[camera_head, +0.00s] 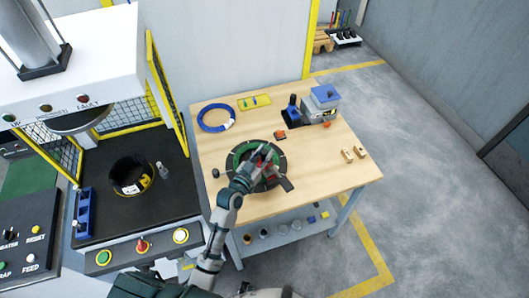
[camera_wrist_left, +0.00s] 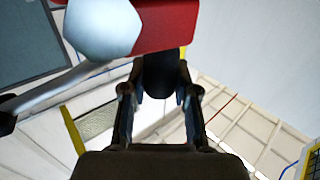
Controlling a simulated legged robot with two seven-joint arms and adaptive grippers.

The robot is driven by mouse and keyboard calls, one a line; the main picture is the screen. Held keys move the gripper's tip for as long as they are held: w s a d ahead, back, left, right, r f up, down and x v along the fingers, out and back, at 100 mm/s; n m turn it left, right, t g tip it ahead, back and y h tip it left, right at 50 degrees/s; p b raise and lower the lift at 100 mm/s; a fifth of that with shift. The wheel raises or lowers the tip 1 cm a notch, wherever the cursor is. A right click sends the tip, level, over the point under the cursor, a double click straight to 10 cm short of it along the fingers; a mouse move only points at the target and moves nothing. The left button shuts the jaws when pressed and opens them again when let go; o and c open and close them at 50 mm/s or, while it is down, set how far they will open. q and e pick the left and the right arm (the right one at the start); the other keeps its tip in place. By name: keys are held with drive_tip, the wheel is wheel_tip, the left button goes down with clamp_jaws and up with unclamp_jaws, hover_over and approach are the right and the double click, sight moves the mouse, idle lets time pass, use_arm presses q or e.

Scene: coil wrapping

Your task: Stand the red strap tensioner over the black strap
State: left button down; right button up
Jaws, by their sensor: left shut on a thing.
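The red strap tensioner (camera_head: 273,163) is over the round green and black coil (camera_head: 235,163) on the wooden table, partly hidden by my left gripper (camera_head: 259,163). In the left wrist view, my left gripper (camera_wrist_left: 158,88) is shut on the black handle of the tensioner (camera_wrist_left: 172,25). A pale hexagonal knob and a grey lever show on the tool. A dark flat piece, seemingly the end of the black strap (camera_head: 286,184), sticks out at the coil's lower right. I cannot tell whether the tensioner touches the strap. My right gripper is not in view.
A blue coiled loop (camera_head: 201,119) and a yellow tray (camera_head: 254,102) lie at the back of the table (camera_head: 335,165). A blue and grey device (camera_head: 322,105) stands at the back right. Small wooden blocks (camera_head: 354,154) lie near the right edge. A machine (camera_head: 115,225) is at left.

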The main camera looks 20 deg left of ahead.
use_arm(q)
drive_tip(key=c, duration=0.9)
unclamp_jaws()
drive_tip(key=shift+r, duration=0.15)
drive_tip(key=v, duration=0.8)
drive_tip(key=r+v, duration=0.1)
drive_tip(key=v, duration=0.3)
drive_tip(key=shift+b, duration=0.3)
